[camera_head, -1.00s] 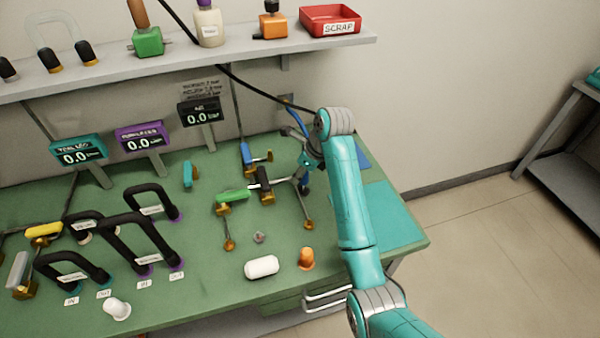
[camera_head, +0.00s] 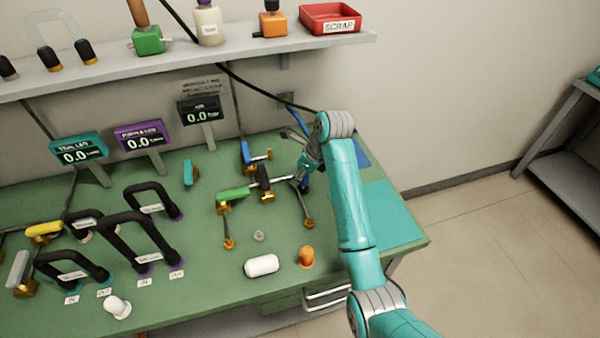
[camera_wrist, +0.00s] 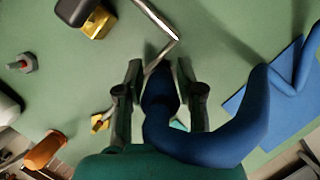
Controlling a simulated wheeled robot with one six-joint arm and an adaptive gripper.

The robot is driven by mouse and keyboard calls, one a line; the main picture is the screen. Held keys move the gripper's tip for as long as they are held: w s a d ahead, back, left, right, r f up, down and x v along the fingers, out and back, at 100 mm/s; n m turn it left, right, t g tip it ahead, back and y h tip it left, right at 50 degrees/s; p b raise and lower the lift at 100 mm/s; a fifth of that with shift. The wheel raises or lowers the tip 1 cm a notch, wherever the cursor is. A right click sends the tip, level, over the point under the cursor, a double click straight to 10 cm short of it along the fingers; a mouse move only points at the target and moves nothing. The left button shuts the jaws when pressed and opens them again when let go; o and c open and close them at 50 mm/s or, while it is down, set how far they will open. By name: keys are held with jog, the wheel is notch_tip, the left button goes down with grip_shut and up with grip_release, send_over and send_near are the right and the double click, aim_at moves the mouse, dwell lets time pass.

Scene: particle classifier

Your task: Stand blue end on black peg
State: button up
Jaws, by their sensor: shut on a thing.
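My gripper (camera_head: 302,172) is over the back right of the green bench, partly hidden by my arm. In the wrist view, my gripper (camera_wrist: 158,85) is shut on the end of a thick blue hose (camera_wrist: 205,138), with one dark finger on each side. The blue end looks dark between the fingers, close to a bent metal tube (camera_wrist: 160,35). I cannot tell whether they touch. A black block-like handle (camera_head: 264,178) on a brass fitting stands just left of my gripper; it also shows in the wrist view (camera_wrist: 75,10). I cannot make out a distinct black peg.
Black looped hoses (camera_head: 140,235) fill the left. A teal mat (camera_head: 385,215) lies clear at the right.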

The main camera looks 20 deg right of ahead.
jog(key=shift+f, duration=1.15)
jog(key=o, duration=1.2)
jog(key=shift+v, duration=3.75)
